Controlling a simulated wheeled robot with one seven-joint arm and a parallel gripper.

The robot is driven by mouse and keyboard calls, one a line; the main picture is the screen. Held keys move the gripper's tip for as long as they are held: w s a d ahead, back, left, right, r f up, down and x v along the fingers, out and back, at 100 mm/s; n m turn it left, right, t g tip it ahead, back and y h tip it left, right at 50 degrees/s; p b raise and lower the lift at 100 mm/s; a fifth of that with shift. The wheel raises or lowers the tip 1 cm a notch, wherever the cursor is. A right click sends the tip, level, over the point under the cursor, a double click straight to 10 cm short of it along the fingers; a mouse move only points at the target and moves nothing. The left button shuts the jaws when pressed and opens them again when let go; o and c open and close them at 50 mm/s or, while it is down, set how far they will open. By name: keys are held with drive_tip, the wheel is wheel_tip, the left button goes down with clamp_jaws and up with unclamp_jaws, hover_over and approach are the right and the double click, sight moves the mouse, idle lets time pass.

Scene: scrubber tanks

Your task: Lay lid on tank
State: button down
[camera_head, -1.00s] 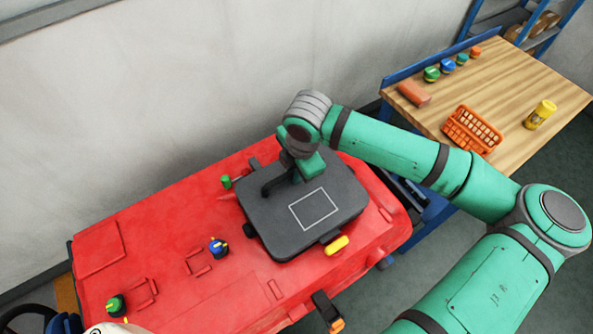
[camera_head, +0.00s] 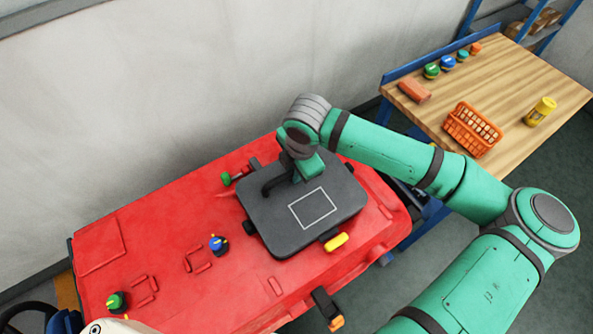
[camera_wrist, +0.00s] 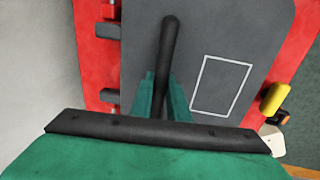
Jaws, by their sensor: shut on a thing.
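The dark grey lid (camera_head: 335,218) with a white rectangle outline lies over the right part of the red tank top (camera_head: 130,262). It looks flat, but I cannot tell whether it rests fully on the tank or sits slightly above it. The lid's black bar handle (camera_wrist: 169,50) shows in the wrist view. My gripper (camera_wrist: 162,98) is shut on this handle, with green fingers on either side. In the head view my gripper (camera_head: 294,172) is partly hidden by my wrist. The tank opening is hidden under the lid.
A yellow-handled latch (camera_head: 337,242) is at the lid's front edge and a green-knobbed one (camera_head: 226,179) at its back left. Blue (camera_head: 217,243) and green (camera_head: 117,302) caps stand on the red top. A wooden bench (camera_head: 505,75) with an orange basket (camera_head: 472,130) is at right.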

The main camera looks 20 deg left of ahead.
drive_tip(key=shift+f, duration=0.5)
idle(0.3)
drive_tip(key=shift+r, duration=0.1)
idle(0.6)
drive_tip(key=c, duration=1.1)
unclamp_jaws()
drive_tip(key=shift+s+d+r, duration=0.15)
drive_tip(key=shift+d+r, duration=0.05)
drive_tip(key=shift+r, duration=0.9)
drive_tip(key=shift+s+d+r, duration=0.1)
drive_tip(key=shift+d+r, duration=0.05)
drive_tip(key=shift+r, duration=0.95)
drive_tip(key=shift+r, duration=2.55)
